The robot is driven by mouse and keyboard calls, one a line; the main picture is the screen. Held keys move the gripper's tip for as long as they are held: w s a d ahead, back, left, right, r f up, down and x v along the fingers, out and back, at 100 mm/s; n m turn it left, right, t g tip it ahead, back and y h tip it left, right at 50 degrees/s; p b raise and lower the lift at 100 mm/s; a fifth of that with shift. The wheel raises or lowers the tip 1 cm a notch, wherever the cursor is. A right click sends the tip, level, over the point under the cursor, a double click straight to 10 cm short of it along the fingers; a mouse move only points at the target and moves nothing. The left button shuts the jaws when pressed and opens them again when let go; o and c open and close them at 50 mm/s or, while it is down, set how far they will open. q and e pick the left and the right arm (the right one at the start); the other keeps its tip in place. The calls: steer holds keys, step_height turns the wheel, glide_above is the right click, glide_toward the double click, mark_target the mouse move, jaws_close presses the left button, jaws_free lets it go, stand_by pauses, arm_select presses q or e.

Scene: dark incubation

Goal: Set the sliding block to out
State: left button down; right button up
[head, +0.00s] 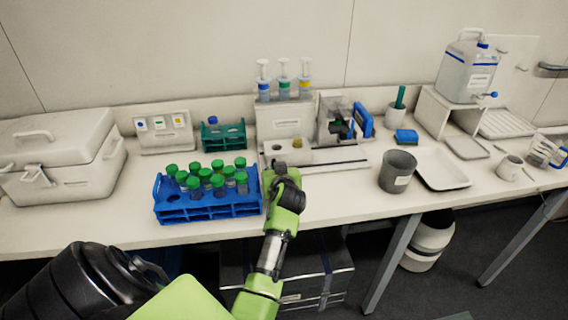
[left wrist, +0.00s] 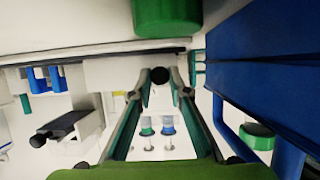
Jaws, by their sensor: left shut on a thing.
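The sliding block is most likely the white block (head: 288,151) with a yellow spot on top. It sits at the left part of a low rail unit (head: 340,166) in the head view. My left gripper (head: 279,166) is at the block's front. In the left wrist view, my left gripper (left wrist: 162,94) has a black round knob (left wrist: 158,75) between its fingertips, in front of the white block (left wrist: 112,70). It is shut on this knob. In the head view my wrist hides the knob and part of the block. My right gripper is not in view.
A blue rack (head: 208,208) of green-capped tubes stands close left of my left gripper. Pump bottles on a white stand (head: 284,117) are behind. A black-and-blue device (head: 342,120) is behind the rail. A grey cup (head: 397,172) stands to the right.

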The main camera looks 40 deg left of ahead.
arm_select(q)
steer(key=shift+s+a, duration=0.15)
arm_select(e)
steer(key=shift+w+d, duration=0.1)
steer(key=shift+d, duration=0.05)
arm_select(q)
steer(key=c, duration=1.9)
jaws_free()
steer(key=shift+s+a, duration=0.1)
steer(key=shift+a, duration=0.05)
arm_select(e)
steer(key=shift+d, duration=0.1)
arm_select(q)
step_height(320, 180, up, 10)
steer(key=shift+f, duration=0.15)
